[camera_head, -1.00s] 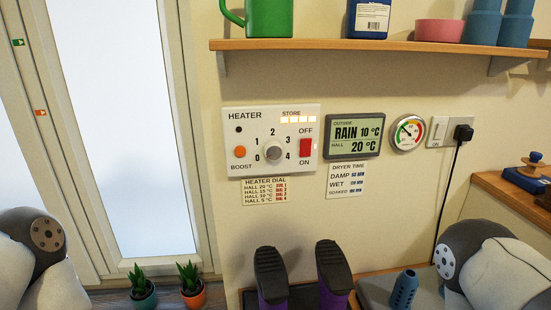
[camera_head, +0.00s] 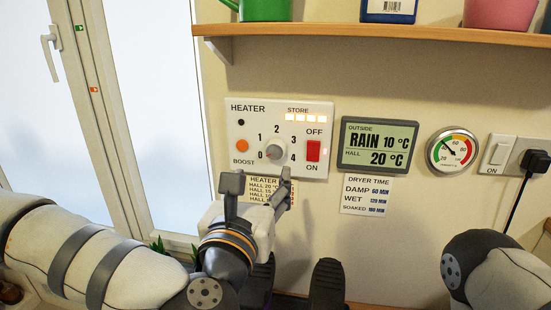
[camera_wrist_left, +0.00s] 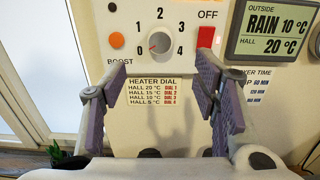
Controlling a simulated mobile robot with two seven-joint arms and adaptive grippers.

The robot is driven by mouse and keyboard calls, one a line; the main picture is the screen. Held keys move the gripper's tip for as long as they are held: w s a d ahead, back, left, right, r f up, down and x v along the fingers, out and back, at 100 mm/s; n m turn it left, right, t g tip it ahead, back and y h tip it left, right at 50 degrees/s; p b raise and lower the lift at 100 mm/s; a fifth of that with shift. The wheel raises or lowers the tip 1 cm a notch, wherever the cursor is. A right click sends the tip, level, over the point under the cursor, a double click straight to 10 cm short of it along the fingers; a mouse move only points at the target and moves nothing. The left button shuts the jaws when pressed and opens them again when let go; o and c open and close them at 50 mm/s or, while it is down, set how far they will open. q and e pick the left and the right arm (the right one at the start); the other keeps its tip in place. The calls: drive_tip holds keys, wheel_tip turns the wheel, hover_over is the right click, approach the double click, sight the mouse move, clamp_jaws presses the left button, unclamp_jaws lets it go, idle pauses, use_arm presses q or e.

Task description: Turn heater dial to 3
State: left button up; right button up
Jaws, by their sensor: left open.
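The heater panel (camera_head: 240,165) is a white plate on the wall. Its round grey dial (camera_head: 275,154) sits among the numbers 0 to 4, and also shows in the left wrist view (camera_wrist_left: 160,42). There a small red mark on the dial points down-left toward 0. My left gripper (camera_head: 259,178) is open and empty just below the dial, its fingers spread left and right of it. In the left wrist view the fingertips (camera_wrist_left: 160,72) stand below the dial, apart from it. My right gripper is out of view; only part of my right arm shows.
A red switch (camera_head: 313,151) and an orange boost button (camera_head: 242,146) flank the dial. A heater dial label lies partly hidden behind the gripper. A display (camera_head: 379,145) and gauge (camera_head: 453,151) hang to the right. A wooden shelf (camera_head: 380,34) juts out above.

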sight(274, 152)
use_arm(q)
drive_tip(key=w, duration=0.3)
drive_tip(key=w+d, duration=0.1)
drive_tip(key=w, duration=0.3)
drive_tip(key=w+d, duration=0.1)
drive_tip(key=w, duration=0.3)
drive_tip(key=shift+d, duration=0.1)
drive_tip(key=shift+c, duration=0.5)
drive_tip(key=c, duration=1.1)
